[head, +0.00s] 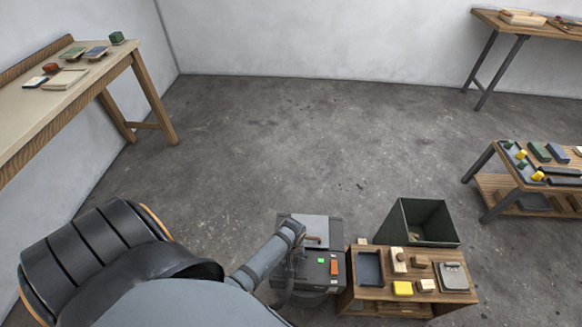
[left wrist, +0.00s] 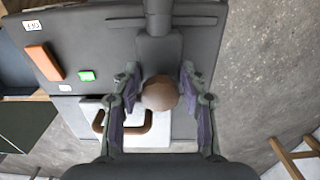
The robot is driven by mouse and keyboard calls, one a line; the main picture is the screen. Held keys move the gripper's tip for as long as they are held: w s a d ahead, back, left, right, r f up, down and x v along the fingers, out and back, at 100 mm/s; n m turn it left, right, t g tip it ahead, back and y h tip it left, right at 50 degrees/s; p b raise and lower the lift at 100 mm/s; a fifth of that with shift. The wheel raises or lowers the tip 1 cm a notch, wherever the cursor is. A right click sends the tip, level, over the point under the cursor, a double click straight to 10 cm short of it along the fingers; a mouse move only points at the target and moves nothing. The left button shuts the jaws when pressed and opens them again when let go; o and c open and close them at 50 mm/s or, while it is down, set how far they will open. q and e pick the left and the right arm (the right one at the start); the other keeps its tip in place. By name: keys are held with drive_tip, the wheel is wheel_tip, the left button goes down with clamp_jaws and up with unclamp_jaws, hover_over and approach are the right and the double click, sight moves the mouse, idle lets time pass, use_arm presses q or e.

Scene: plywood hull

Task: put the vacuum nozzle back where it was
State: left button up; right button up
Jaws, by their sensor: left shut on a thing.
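The dark grey vacuum nozzle (left wrist: 157,48) lies between the fingers of my left gripper (left wrist: 158,95) in the left wrist view, with a tube running from it to the top edge. A round brown knob (left wrist: 160,93) shows between the fingertips. My left gripper is shut on the nozzle, over the dark box-shaped vacuum unit (left wrist: 90,40). In the head view the unit (head: 315,284) has a green button and an orange switch; my left arm reaches over its left side, and the nozzle is mostly hidden there. I cannot tell whether the nozzle touches the unit. My right gripper is not in view.
A wooden cart (head: 365,300) with blocks, a dark tray and a yellow piece stands right of the unit. A dark green open bin (head: 392,225) is behind it. A workbench (head: 20,110) is at left, low table (head: 488,188) at right. The middle floor is clear.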

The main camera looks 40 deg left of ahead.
use_arm(q)
drive_tip(key=shift+d, duration=0.1)
drive_tip(key=shift+f, duration=0.3)
drive_tip(key=o, duration=1.2)
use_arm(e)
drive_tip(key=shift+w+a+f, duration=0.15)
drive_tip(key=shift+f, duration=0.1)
use_arm(q)
wheel_tip(320, 180, up, 12)
drive_tip(key=p, duration=0.3)
drive_tip(key=shift+r, duration=0.25)
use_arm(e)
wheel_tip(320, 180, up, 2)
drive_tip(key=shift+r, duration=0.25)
